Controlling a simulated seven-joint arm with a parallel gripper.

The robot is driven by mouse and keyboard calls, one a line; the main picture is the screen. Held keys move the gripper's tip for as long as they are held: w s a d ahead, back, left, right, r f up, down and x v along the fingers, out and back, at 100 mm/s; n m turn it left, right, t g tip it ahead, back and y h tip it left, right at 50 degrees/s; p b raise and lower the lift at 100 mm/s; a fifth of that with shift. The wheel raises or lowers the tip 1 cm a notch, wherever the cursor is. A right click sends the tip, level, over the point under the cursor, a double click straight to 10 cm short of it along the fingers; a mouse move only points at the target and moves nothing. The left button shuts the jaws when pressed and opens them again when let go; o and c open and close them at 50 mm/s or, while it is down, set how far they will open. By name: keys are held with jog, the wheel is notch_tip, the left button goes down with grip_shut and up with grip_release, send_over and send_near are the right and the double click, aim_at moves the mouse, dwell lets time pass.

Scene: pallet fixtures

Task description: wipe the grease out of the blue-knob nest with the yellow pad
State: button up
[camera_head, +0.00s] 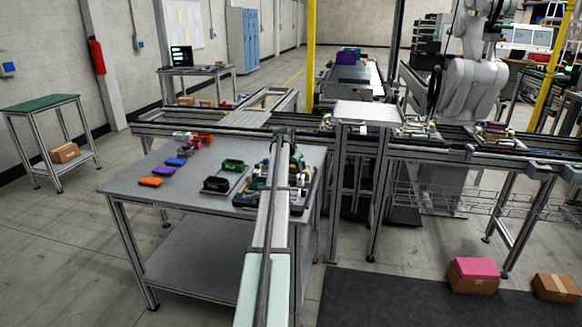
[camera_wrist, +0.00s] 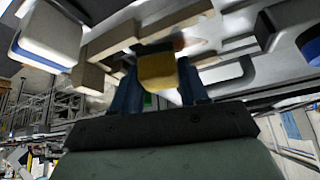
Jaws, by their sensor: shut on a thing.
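My gripper (camera_wrist: 158,82) is shut on the yellow pad (camera_wrist: 157,72), which sits between its two dark blue fingers in the wrist view. The pad's far end is close to pale tan and grey fixture parts; I cannot tell whether it touches them. A white block with a blue edge (camera_wrist: 48,38) is at the upper left of the wrist view, and a blue part (camera_wrist: 312,47) is at the right edge. I cannot tell which is the blue knob. In the head view, the fixture pallet (camera_head: 246,199) is partly hidden. No grease can be made out.
The grey table (camera_head: 160,215) holds an orange pad (camera_head: 150,182), a purple pad (camera_head: 164,171), a blue pad (camera_head: 175,161), a black bin (camera_head: 216,184) and a green bin (camera_head: 233,165). A conveyor runs behind. The table's front left is clear.

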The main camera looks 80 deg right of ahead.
jog(key=shift+s+f, duration=0.1)
jog(key=shift+s, duration=0.1)
jog(key=shift+w, duration=0.1)
jog(key=shift+w, duration=0.85)
jog(key=shift+w+r, duration=0.2)
jog(key=shift+w, duration=2.2)
jog(key=shift+r, duration=3)
jog(key=shift+r, duration=1.5)
